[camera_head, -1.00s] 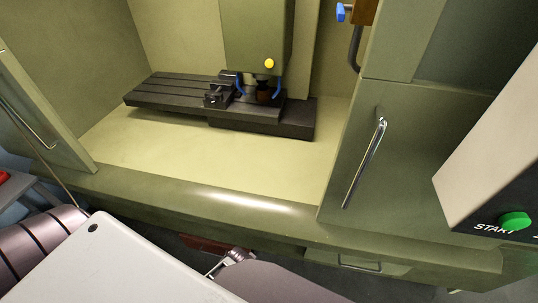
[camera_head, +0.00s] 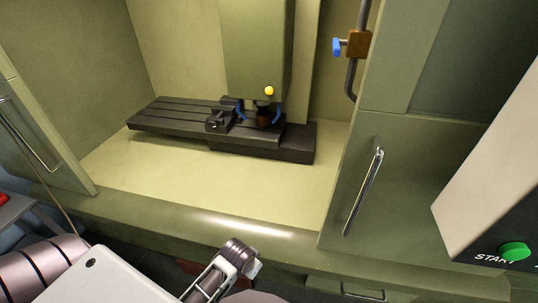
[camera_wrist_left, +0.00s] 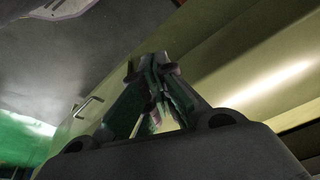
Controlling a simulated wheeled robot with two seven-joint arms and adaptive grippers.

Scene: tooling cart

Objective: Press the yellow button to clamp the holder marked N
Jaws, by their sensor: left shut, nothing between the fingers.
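The yellow button (camera_head: 269,90) is a small round knob low on the front of the green spindle head (camera_head: 255,45) in the head view. A dark brown holder (camera_head: 263,120) stands under the spindle head, between blue curved parts; no letter N can be read on it. My left gripper (camera_head: 245,262) is in front of the machine's front sill, below and well short of the button. The left wrist view shows its fingers (camera_wrist_left: 157,75) shut with nothing between them. The button does not show in the left wrist view. My right gripper is not in view.
A black slotted table (camera_head: 170,117) with a small vise (camera_head: 217,121) lies under the spindle. The rounded front sill (camera_head: 215,222), the door with its handle (camera_head: 362,190) and a panel with a green START button (camera_head: 515,251) border the opening. The pale enclosure floor is clear.

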